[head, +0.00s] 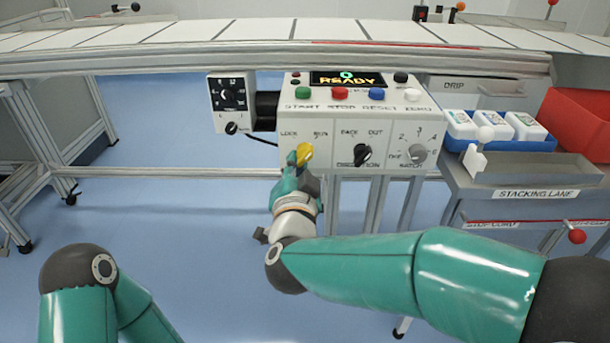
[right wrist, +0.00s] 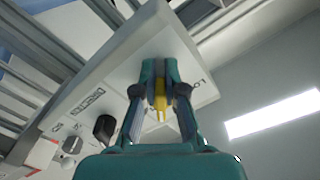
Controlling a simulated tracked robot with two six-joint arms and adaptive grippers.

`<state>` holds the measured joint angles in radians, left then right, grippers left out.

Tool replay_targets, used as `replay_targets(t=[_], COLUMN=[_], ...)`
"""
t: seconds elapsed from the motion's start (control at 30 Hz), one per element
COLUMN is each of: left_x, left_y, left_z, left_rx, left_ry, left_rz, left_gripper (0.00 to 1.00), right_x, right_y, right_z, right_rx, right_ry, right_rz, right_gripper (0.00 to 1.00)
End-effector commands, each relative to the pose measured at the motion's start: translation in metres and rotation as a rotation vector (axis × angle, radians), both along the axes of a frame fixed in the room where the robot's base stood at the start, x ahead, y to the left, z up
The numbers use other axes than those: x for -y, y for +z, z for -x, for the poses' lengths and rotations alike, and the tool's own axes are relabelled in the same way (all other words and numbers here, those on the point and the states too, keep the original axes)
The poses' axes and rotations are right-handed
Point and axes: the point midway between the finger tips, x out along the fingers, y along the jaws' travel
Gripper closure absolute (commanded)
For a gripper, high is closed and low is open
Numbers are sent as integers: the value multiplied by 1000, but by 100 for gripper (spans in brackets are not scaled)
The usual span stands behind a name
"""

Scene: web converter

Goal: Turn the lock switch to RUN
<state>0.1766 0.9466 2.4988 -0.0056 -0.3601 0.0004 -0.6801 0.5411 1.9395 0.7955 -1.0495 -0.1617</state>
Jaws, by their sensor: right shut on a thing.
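The lock switch (head: 304,152) is a yellow knob on the front of the white control box (head: 340,134), under the labels LOCK on the left and RUN on the right. In the head view its top leans right, toward RUN. My right gripper (head: 298,168) is at the knob from below. In the right wrist view the two fingers of my right gripper (right wrist: 160,88) are shut on the yellow knob (right wrist: 160,102), one on each side. The fingers hide part of the knob. My left arm shows at the lower left of the head view, but its gripper does not.
The black direction knob (head: 362,156) and a grey knob (head: 417,154) sit right of the lock switch. Coloured buttons and a READY display (head: 347,78) are on top. A black dial box (head: 232,103) is at left. White bottles (head: 493,126) and a red bin (head: 578,120) stand at right.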

Motion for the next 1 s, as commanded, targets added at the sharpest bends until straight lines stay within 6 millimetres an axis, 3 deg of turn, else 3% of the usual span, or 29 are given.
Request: replay_targets(t=[0.03, 0.33, 0.8, 0.83, 1.0], left_x=[0, 0, 0, 0, 0], left_y=[-4, -12, -12, -12, -12], left_z=[0, 0, 0, 0, 0], left_rx=[0, 0, 0, 0, 0], left_ry=[0, 0, 0, 0, 0], left_rz=[0, 0, 0, 0, 0], left_gripper=[60, 60, 60, 60, 60], right_x=[8, 10, 12, 12, 12], right_y=[13, 15, 14, 14, 15], right_z=[-2, -3, -4, -4, -4], right_rx=[31, 27, 23, 23, 24], right_ry=[-23, -30, -36, -36, -36], right_rz=[-44, -150, -169, -169, -168], right_gripper=[100, 100, 100, 89, 60])
